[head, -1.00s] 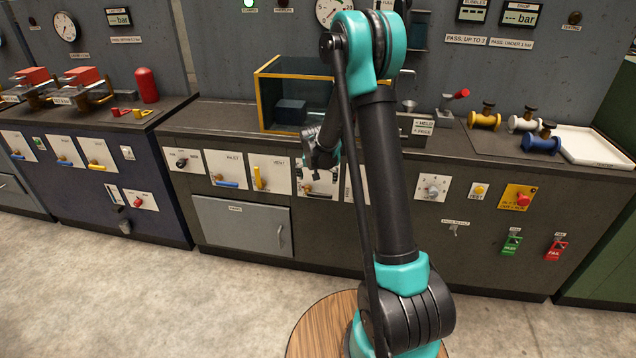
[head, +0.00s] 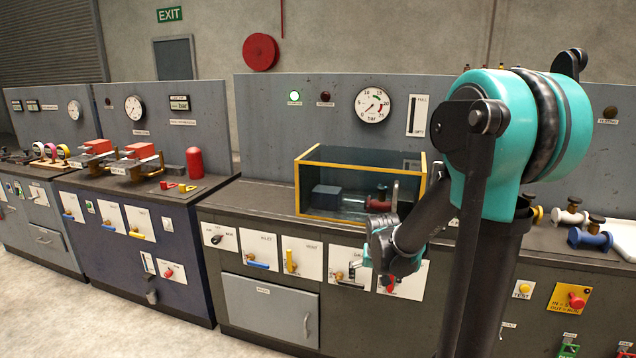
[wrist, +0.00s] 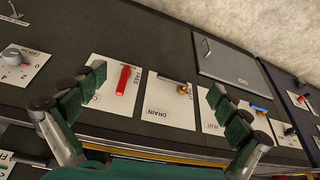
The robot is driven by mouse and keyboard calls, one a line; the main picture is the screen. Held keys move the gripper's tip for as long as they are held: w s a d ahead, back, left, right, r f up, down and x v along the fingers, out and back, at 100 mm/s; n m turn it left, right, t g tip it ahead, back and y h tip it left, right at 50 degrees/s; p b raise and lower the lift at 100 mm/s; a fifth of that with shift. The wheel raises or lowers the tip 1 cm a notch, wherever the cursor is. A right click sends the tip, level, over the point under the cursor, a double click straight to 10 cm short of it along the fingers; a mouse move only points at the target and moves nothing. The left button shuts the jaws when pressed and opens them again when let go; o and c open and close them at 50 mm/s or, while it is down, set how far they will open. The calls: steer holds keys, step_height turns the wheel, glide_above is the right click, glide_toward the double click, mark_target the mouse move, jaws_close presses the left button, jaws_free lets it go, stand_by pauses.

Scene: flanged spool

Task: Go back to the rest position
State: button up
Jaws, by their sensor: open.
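My gripper (wrist: 155,88) is open and empty, its two dark green padded fingers spread wide in the wrist view. In the head view my gripper (head: 375,248) hangs in front of the middle bench's control panel, just below the yellow-framed glass tank (head: 318,216). Between the fingers, the wrist view shows the panel with a red lever (wrist: 123,80) and a brass drain valve (wrist: 182,88). I cannot tell the exact gap to the panel. A red part (head: 378,200) shows through the tank glass, partly hidden by my arm.
A blue-black bench (head: 110,255) with clamps and a red cylinder (head: 194,163) is at the left. Open floor (head: 60,320) lies in front.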

steer(key=s+d+f+n, duration=0.1)
steer(key=s+d, duration=0.1)
steer(key=s, duration=1.7)
steer(key=shift+f+n+y, duration=0.3)
steer(key=shift+n, duration=0.1)
